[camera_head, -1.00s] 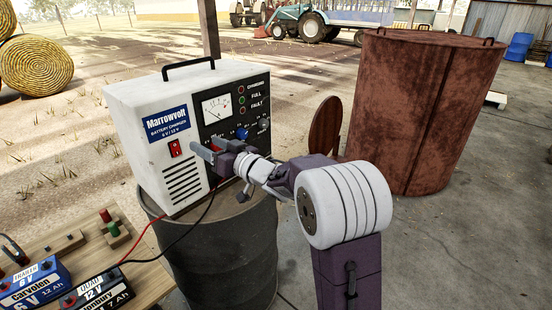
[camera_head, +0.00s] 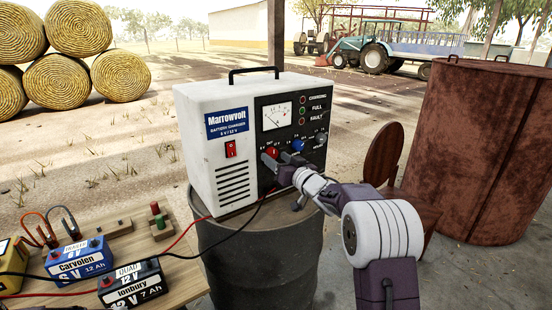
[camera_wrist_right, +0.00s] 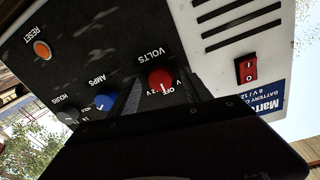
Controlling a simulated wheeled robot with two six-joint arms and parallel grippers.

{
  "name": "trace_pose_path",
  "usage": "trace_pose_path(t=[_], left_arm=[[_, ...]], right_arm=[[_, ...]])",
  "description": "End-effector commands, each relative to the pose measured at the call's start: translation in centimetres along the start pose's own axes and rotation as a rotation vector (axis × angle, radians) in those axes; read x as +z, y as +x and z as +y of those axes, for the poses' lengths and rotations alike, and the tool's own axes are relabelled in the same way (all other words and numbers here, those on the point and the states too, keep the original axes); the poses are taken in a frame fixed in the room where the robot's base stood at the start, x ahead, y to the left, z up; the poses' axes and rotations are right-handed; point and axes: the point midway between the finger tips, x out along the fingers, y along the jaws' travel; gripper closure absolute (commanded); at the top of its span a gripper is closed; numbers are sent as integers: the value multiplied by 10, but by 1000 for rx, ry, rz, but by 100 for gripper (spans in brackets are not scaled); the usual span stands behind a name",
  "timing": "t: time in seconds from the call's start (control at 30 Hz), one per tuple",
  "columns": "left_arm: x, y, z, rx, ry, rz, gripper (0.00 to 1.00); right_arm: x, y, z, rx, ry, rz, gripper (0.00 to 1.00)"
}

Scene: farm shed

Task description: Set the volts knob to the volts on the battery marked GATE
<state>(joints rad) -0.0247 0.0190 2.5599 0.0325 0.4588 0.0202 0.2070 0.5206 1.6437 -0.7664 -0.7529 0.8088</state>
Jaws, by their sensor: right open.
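The white and black Marrowvolt charger (camera_head: 214,160) stands on a dark barrel. Its red volts knob (camera_head: 271,151) is at the left of the knob row; in the right wrist view the red knob (camera_wrist_right: 160,79) carries a white line, with OFF and 12 V printed near it. My right gripper (camera_wrist_right: 160,92) is open, with one finger on each side of the knob; I cannot tell if they touch. A blue battery (camera_head: 80,262) reads 6 V, a black battery (camera_head: 132,287) tagged QUAD reads 12 V. A yellow battery (camera_head: 10,262) is cut off, its tag unseen. No GATE tag is legible. My left gripper is out of view.
The blue amps knob (camera_head: 298,145) and grey hours knob (camera_head: 320,138) sit close beside the red knob. Red and black cables run from the charger to the wooden bench (camera_head: 185,285). A rusty drum (camera_head: 480,150) stands at the right.

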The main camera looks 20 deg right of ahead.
Motion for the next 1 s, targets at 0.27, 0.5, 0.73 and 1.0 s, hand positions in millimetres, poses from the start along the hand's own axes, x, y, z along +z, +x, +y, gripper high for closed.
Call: trace_pose_path(t=[0.27, 0.5, 0.73, 1.0], left_arm=[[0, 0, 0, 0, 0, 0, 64], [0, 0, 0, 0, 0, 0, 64], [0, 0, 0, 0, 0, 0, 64], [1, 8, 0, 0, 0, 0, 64]], right_arm=[[0, 8, 0, 1, 1, 0, 43], [0, 8, 0, 1, 0, 0, 91], [0, 8, 0, 1, -9, 0, 100], [3, 8, 1, 0, -122, 7, 100]])
